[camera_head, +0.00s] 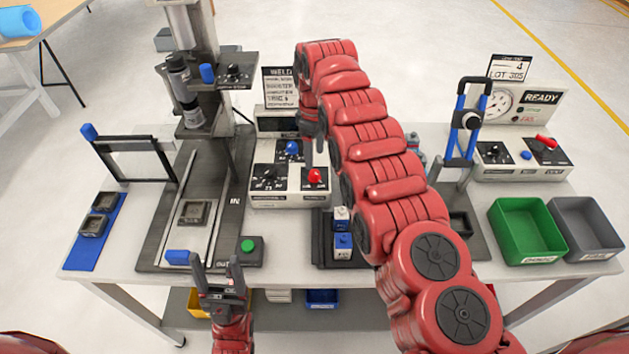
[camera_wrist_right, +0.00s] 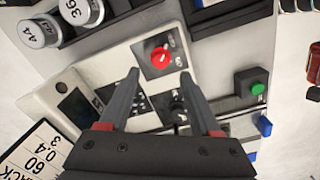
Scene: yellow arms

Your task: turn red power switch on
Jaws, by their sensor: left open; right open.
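The red power switch (camera_head: 315,176) is a red knob on a dark plate at the right front of the white control box (camera_head: 291,199). In the right wrist view the red switch (camera_wrist_right: 160,56) lies just beyond and between my fingertips, apart from them. My right gripper (camera_head: 313,150) reaches over the box from behind and is open and empty; its open fingers also show in the right wrist view (camera_wrist_right: 160,77). The arm partly hides it in the head view. My left gripper (camera_head: 217,268) is open and empty at the table's front edge, left of the box.
A blue knob (camera_head: 291,149) and a black dial (camera_head: 268,176) share the box. A green button (camera_head: 248,245) stands in front and left. Blue-topped blocks (camera_head: 343,244) sit to the right. Another box with a red lever (camera_head: 547,141) and a green bin (camera_head: 527,229) are further right.

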